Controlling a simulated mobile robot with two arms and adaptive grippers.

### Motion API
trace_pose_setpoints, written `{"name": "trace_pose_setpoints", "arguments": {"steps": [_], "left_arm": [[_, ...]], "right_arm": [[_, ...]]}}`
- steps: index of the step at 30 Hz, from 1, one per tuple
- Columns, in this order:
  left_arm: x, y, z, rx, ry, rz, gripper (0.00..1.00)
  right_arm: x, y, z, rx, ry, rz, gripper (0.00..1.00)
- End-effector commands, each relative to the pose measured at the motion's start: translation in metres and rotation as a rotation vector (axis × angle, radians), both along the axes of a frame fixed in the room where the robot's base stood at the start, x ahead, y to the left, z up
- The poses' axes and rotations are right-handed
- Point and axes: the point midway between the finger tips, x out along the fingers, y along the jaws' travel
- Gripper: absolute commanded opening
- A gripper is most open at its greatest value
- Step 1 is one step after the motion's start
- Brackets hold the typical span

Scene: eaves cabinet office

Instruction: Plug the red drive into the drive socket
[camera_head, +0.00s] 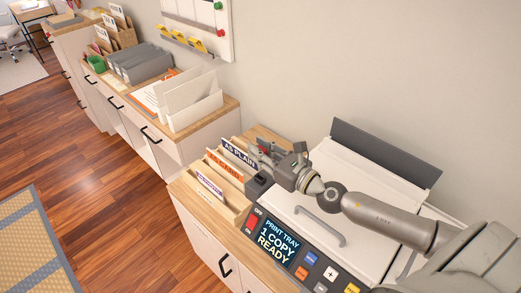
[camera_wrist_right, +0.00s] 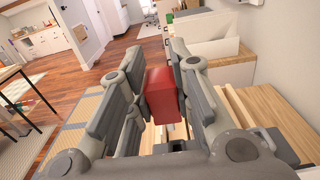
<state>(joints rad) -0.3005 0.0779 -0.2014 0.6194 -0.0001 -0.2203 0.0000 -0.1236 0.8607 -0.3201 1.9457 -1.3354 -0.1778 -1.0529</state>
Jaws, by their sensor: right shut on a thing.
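My right gripper (camera_head: 268,165) is over the wooden organizer beside the printer. In the wrist view its fingers (camera_wrist_right: 160,90) are shut on the red drive (camera_wrist_right: 163,95), a red block held between the pads. In the head view only a small bit of red shows among the fingers. The drive socket cannot be made out for certain; a dark piece (camera_wrist_right: 177,145) shows just below the drive in the wrist view. My left gripper is in neither view.
The printer's panel (camera_head: 280,245) reads "PRINT TRAY 1 COPY READY"; its pale lid (camera_head: 320,215) has a grey handle. Labelled folders (camera_head: 225,165) stand upright in the organizer near the gripper. A white file holder (camera_head: 192,105) is on the counter farther back.

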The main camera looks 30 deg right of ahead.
Motion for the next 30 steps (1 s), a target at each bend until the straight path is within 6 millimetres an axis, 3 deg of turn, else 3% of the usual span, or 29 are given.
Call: {"name": "trace_pose_setpoints", "arguments": {"steps": [3,12,30], "left_arm": [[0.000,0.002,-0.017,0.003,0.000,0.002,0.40],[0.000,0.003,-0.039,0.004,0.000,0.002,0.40],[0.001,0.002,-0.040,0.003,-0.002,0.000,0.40]], "right_arm": [[0.000,0.000,-0.017,0.001,0.000,0.000,0.04],[0.000,0.000,-0.040,0.000,0.000,0.000,0.04],[0.000,0.000,-0.041,0.001,0.000,0.000,0.04]]}}
